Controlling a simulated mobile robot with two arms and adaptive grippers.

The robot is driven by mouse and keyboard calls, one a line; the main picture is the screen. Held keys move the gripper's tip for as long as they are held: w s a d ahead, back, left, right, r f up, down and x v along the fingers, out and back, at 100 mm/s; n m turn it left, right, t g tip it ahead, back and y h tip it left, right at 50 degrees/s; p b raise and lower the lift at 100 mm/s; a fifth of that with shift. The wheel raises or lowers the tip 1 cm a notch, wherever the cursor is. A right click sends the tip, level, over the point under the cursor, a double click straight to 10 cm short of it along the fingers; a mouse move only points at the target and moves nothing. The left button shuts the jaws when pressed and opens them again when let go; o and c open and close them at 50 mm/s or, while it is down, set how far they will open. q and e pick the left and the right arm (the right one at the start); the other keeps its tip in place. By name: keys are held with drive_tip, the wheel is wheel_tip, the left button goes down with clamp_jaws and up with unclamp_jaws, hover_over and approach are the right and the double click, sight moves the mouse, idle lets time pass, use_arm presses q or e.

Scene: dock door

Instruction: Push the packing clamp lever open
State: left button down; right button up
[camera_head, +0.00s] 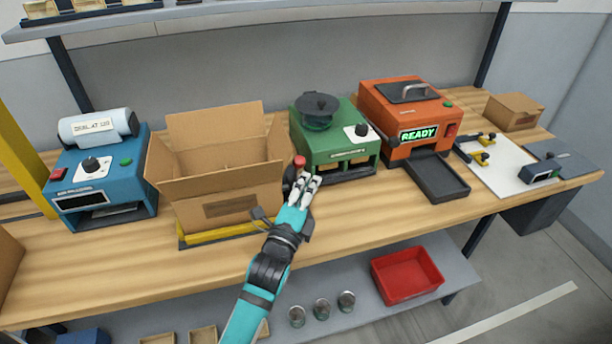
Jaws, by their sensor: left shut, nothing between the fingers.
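The packing clamp lever shows as a red knob (299,161) on a dark mount at the right side of an open cardboard box (230,200). The box stands upright in a yellow holder (215,238) with its flaps up. My left gripper (311,179) is shut and empty, with its light fingers just below and right of the knob. I cannot tell whether they touch the lever. The fingers and wrist hide the lower part of the lever and the mount. My right gripper is not in view.
A green machine (335,148) stands close behind and right of the gripper. An orange machine (408,110) marked READY is further right, and a blue machine (95,180) is at the left. The wooden bench front (370,210) is clear. A red bin (407,275) sits on the lower shelf.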

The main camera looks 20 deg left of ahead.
use_arm(q)
drive_tip(key=shift+w+a+r, duration=0.1)
drive_tip(key=shift+w+a, duration=0.35)
